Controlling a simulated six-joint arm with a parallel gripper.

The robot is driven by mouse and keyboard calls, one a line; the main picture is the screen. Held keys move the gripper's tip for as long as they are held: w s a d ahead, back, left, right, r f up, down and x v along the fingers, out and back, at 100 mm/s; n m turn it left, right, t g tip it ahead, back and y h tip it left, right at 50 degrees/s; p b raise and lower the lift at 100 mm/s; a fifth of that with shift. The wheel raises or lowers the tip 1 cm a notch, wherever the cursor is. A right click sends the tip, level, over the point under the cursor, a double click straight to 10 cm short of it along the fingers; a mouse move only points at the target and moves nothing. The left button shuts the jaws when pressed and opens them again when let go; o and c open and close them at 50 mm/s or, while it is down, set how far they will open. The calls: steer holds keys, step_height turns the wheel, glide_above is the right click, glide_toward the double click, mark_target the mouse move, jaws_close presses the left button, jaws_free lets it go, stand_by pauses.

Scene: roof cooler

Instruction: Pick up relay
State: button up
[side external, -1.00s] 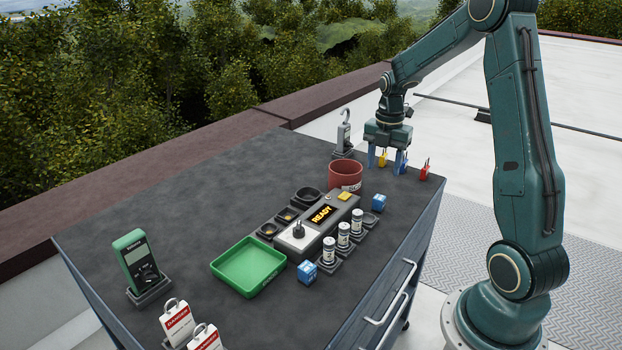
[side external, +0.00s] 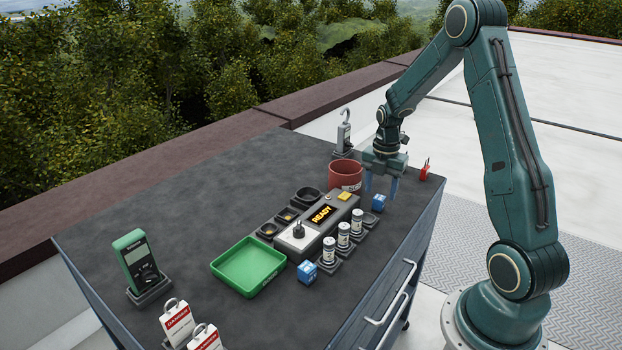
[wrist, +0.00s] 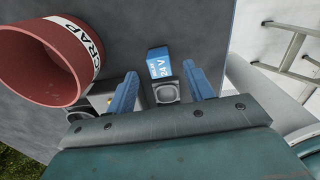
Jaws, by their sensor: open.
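A blue relay (side external: 378,202) with white lettering stands near the right edge of the bench. It also shows in the wrist view (wrist: 158,62), with "24V" readable. My gripper (side external: 381,189) is open and empty, pointing down just above and behind this relay. In the wrist view, the relay lies between the lines of my two blue fingers (wrist: 160,70), close to their tips. A second blue block (side external: 307,271) of the same look stands at the front, by the green tray.
A red scrap bin (side external: 345,174) stands close left of my gripper. A small dark socket (wrist: 167,92) sits beside the relay. A red padlock (side external: 425,170) stands behind.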

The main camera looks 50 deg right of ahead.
mark_target(379, 197)
steer(key=shift+f, duration=1.25)
steer(key=c, duration=1.1)
steer(key=shift+r, duration=0.2)
step_height(379, 197, up, 20)
steer(key=shift+f, duration=0.15)
